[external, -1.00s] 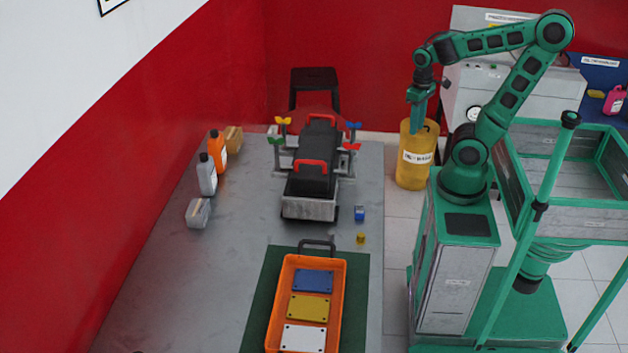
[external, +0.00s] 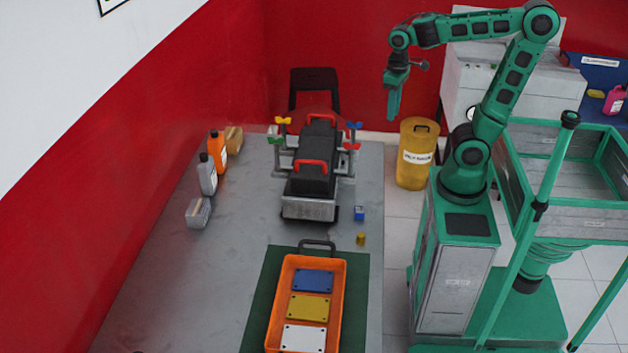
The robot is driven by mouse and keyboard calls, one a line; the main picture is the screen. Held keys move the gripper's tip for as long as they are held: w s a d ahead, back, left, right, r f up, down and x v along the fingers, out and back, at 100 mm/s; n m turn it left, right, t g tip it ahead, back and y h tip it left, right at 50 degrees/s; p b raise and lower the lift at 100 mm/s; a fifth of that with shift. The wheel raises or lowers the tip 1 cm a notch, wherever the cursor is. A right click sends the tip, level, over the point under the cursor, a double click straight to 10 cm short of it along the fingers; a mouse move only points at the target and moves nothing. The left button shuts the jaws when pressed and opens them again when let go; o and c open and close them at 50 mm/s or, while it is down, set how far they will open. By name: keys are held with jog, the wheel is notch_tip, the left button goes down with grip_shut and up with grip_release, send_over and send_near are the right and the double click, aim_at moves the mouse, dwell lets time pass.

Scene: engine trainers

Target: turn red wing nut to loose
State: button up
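The red wing nut (external: 351,146) sits on the right side of the black engine block (external: 313,180), below the blue wing nut (external: 354,126). A yellow wing nut (external: 283,121) and a green wing nut (external: 275,139) are on the block's left side. My gripper (external: 393,116) hangs pointing down, above and to the right of the red wing nut in the picture, and apart from it. The fingers are too small to tell whether they are open or shut. Nothing shows held in them.
A yellow drum (external: 417,160) stands right of the table. An orange tray (external: 338,303) with coloured plates lies in front on a green mat (external: 255,320). A small blue box (external: 359,213) and yellow cylinder (external: 361,238) are near the block. Bottles (external: 207,177) stand at left.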

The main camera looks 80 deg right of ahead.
jog(key=w+a+r+n, duration=0.2)
jog(key=w+a+r, duration=0.35)
jog(key=a, duration=0.45)
jog(key=w+a+r+n, duration=0.2)
jog(key=w+a+r, duration=0.2)
jog(key=w+a, duration=0.45)
jog(key=f, duration=0.6)
jog(key=s+f, duration=0.1)
jog(key=f, duration=0.3)
jog(key=shift+s+a+f, duration=0.1)
jog(key=shift+a, duration=0.3)
grip_shut()
